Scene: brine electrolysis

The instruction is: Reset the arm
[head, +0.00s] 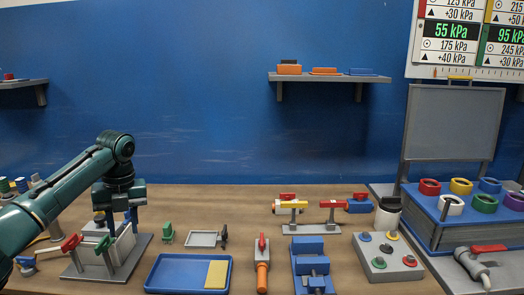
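My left arm comes in from the left, and its dark teal gripper (119,212) points down over a grey-white box-like apparatus (122,246) on a grey base plate. The two fingers look spread apart, with nothing clearly held between them. The fingertips are close to the top of the apparatus, and I cannot tell whether they touch it. A red-handled lever (71,243) and a green-topped lever (105,244) stand at the front of the apparatus. My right gripper is not in view.
A blue tray (172,274) with a yellow block (216,274) lies right of the apparatus. Further right are an orange-handled tool (262,265), a blue vise (308,258), a button box (386,258) and a blue rack (430,232) with coloured rings. Wall shelves hang behind.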

